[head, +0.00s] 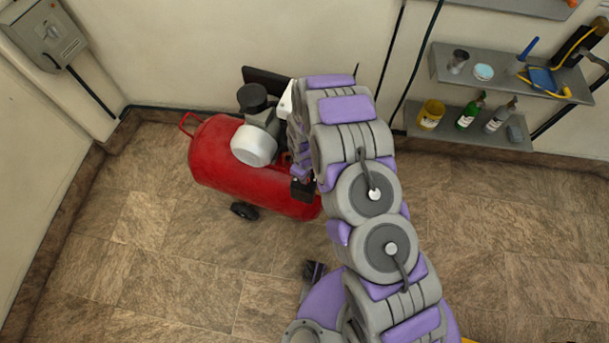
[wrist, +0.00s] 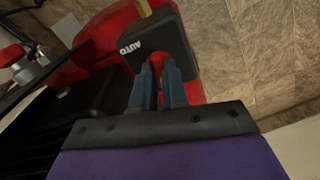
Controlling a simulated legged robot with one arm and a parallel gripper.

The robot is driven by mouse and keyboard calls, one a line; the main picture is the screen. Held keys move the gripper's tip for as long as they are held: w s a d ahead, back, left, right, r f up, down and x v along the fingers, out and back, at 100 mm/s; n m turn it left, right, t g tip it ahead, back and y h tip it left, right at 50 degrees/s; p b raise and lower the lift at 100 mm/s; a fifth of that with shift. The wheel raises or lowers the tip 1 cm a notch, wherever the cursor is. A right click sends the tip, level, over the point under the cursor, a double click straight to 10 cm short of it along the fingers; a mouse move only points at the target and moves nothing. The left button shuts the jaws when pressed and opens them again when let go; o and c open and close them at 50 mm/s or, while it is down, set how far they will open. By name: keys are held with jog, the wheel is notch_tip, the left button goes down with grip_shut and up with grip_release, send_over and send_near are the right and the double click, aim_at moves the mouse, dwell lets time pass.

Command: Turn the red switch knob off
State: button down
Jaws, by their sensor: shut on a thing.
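The red switch knob (wrist: 156,66) shows as a small red piece between my fingertips in the wrist view. It sits at the edge of a black switch box (wrist: 160,38) marked "AUTO". My gripper (wrist: 157,72) has its two blue-grey fingers closed on the knob. Most of the knob is hidden by the fingers. In the head view, the red compressor tank (head: 225,178) lies on the floor left of my arm. The black switch box (head: 302,190) shows at its right end, while my arm hides the gripper and the knob.
The compressor's motor with a white cap (head: 254,146) and a black filter (head: 252,97) stands on the tank. Shelves (head: 500,75) with bottles hang at the right. A grey wall box (head: 46,34) is at upper left. The floor in front of the tank is clear.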

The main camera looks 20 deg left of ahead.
jog(key=shift+f+n+b, duration=0.1)
jog(key=shift+n+b, duration=0.2)
jog(key=shift+n, duration=1.2)
jog(key=c, duration=1.2)
grip_release()
jog(key=shift+o, duration=0.2)
notch_tip(320, 180, up, 17)
jog(key=p, duration=0.4)
jog(key=shift+w, duration=0.1)
